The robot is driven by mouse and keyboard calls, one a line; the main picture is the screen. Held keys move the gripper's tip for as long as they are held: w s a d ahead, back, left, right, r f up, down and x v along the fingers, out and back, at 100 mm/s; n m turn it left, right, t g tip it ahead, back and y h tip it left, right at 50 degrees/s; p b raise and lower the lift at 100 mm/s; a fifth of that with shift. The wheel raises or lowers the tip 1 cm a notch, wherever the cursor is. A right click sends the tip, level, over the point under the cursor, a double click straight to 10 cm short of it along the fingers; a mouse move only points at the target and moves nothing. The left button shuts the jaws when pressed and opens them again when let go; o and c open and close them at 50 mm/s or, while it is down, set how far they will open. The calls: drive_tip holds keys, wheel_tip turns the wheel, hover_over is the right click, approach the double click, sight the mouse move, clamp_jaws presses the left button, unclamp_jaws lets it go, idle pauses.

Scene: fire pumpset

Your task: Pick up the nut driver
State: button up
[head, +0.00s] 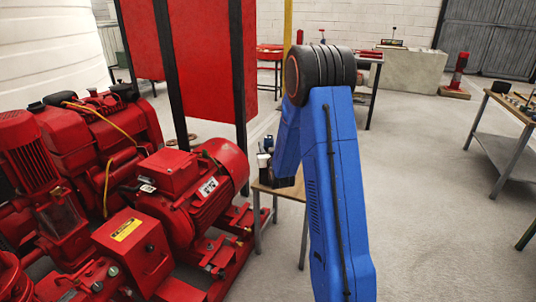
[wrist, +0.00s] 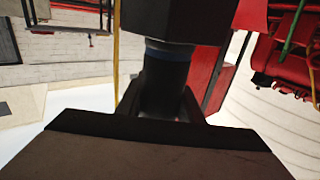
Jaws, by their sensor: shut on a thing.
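In the wrist view my gripper (wrist: 163,110) is shut, with dark fingers either side of a dark cylinder. This cylinder has a blue band and a grey ring near its top; I take it to be the nut driver (wrist: 165,78), though the dark picture leaves its outline unclear. A black block covers its upper end. In the head view my gripper (head: 283,177) shows only as a small dark shape left of my blue arm, above a small wooden-topped table (head: 275,192). The arm hides most of this area, and I cannot make out the nut driver there.
A red pumpset (head: 165,200) fills the left, close to the small table. A red cabinet (head: 210,60) with black posts stands behind. A workbench (head: 500,130) is at the right, and a concrete block (head: 413,72) at the back. The floor between is clear.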

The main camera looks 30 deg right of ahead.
drive_tip(key=shift+r, duration=0.1)
wheel_tip(320, 180, up, 10)
drive_tip(key=f, duration=0.1)
drive_tip(key=w+a+r+n+y, duration=0.2)
drive_tip(key=a+r, duration=0.3)
drive_tip(key=a, duration=0.9)
drive_tip(key=w+a+r+n+y, duration=0.2)
drive_tip(key=a+r+y, duration=0.2)
drive_tip(key=a, duration=1.1)
drive_tip(key=w+a+r+n+y, duration=0.2)
drive_tip(key=a+r, duration=0.5)
drive_tip(key=a, duration=0.8)
drive_tip(key=shift+w+r+y, duration=0.15)
drive_tip(key=shift+y, duration=0.55)
wheel_tip(320, 180, down, 8)
drive_tip(key=shift+f, duration=0.75)
idle(1.1)
